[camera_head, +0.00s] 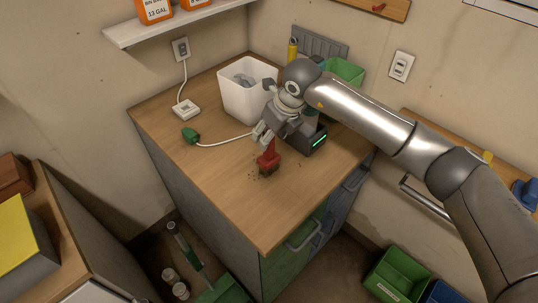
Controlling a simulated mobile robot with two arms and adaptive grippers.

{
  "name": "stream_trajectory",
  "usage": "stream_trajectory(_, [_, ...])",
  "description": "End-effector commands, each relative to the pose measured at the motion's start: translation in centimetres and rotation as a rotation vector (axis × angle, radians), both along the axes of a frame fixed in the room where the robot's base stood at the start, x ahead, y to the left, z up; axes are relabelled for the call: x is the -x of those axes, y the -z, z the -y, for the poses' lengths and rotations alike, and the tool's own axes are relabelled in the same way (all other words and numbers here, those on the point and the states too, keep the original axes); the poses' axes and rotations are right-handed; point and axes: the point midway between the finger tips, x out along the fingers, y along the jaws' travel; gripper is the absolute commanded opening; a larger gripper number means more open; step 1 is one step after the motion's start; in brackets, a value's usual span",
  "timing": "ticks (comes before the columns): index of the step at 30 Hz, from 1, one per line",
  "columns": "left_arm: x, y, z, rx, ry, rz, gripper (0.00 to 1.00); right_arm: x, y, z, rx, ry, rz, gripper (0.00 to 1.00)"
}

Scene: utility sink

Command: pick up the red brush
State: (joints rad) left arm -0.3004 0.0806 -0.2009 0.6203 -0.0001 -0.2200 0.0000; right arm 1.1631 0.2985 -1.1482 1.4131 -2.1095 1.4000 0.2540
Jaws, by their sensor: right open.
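The red brush (268,160) stands on the wooden counter (240,205), with its dark bristles down and some dark specks around them. My right gripper (262,138) comes in from the right side and is just above the brush's upper end, pointing down at it. The fingers look open. I cannot tell whether they touch the brush. My left gripper does not show.
A white bin (245,98) with grey contents stands behind my gripper. A black device (313,142) with a green light is close on the right. A green plug (190,135) with a white cable lies left. The front counter is clear.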

Motion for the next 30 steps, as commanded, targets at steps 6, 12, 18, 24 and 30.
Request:
stream_trajectory(6, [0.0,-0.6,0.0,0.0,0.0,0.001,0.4,-0.5,1.5,-0.4,0.0,-0.001,0.0,0.52])
stream_trajectory(12, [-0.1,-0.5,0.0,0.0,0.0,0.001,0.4,-0.5,1.6,-0.4,0.0,-0.001,0.001,0.49])
stream_trajectory(18, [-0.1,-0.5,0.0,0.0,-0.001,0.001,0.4,-0.5,1.5,-0.4,0.0,-0.001,0.001,0.23])
stream_trajectory(24, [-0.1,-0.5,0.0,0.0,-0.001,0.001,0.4,-0.5,1.5,-0.4,-0.001,0.0,0.001,0.0])
stream_trajectory(30, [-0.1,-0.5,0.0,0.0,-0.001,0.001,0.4,-0.5,1.4,-0.5,-0.002,-0.001,0.001,0.0])
